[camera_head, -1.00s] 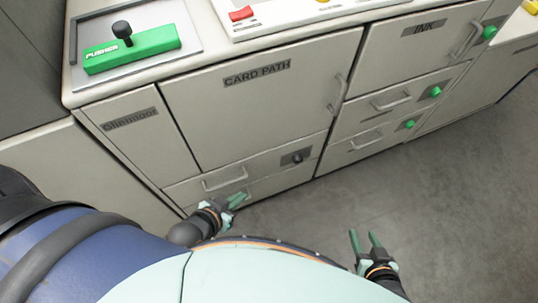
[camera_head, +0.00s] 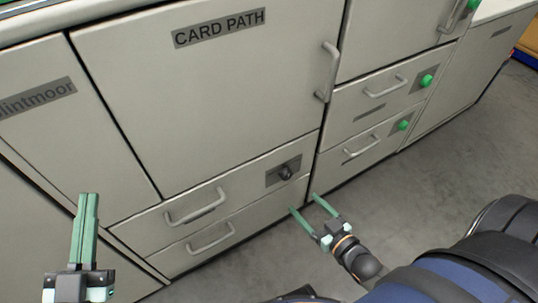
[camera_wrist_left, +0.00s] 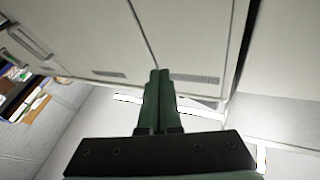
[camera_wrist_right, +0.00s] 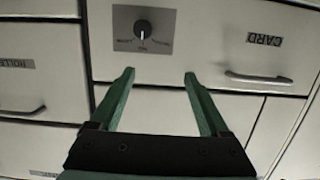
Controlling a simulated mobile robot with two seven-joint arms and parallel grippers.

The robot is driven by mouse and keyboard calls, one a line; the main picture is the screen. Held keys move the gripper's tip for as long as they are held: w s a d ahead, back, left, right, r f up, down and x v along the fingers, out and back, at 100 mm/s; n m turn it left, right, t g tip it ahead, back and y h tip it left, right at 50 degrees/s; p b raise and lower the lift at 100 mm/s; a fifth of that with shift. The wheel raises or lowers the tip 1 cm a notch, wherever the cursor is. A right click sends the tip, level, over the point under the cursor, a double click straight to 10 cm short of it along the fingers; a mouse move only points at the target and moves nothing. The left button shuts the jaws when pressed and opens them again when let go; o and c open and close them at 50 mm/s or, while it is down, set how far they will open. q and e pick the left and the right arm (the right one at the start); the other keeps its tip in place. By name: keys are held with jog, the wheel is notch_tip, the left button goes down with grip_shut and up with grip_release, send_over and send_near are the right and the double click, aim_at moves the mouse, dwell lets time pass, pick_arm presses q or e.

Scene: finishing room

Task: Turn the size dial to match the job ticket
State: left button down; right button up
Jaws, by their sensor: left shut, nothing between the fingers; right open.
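A round black dial (camera_head: 285,173) with a pale pointer mark sits on a dark grey plate on the upper drawer front under the CARD PATH door. It also shows in the right wrist view (camera_wrist_right: 143,27), with small labels around it that are too small to read surely. My right gripper (camera_head: 304,204) is open and empty, apart from the dial and low in front of the drawers; its fingers also show in the right wrist view (camera_wrist_right: 159,73). My left gripper (camera_head: 88,200) is shut and empty at the left, away from the dial. I see no job ticket.
The CARD PATH door (camera_head: 205,90) has a vertical handle (camera_head: 328,72). Drawer handles (camera_head: 197,207) stick out left of the dial. Green knobs (camera_head: 426,81) are on the drawers to the right. The grey floor (camera_head: 440,165) in front is clear.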

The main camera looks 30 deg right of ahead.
aim_at(288, 176)
pick_arm(q)
jog(key=s+d+r+m+t+h+b, duration=0.1)
jog(key=s+r+m+h+b, duration=0.1)
jog(key=s+m+h+b, duration=0.4)
pick_arm(e)
jog(key=w+d+f+t+b, duration=0.1)
jog(key=d+f+t, duration=0.1)
jog(key=d+f, duration=0.35)
jog(key=w+a+b, duration=0.1)
jog(key=w, duration=0.2)
jog(key=w+b, duration=0.2)
jog(key=w, duration=0.2)
jog(key=w+a+f+b, duration=0.1)
jog(key=w, duration=0.3)
jog(key=shift+a, duration=0.35)
pick_arm(q)
jog(key=shift+n+h, duration=0.3)
jog(key=shift+h, duration=0.1)
jog(key=shift+w+d+f+b, duration=0.15)
jog(key=shift+d+f, duration=0.1)
jog(key=shift+f, duration=0.85)
jog(key=shift+d+f+b, duration=0.15)
jog(key=shift+d+f, duration=0.05)
jog(key=shift+f, duration=0.9)
pick_arm(e)
jog(key=shift+w, duration=0.6)
jog(key=shift+c, duration=0.4)
grip_shut()
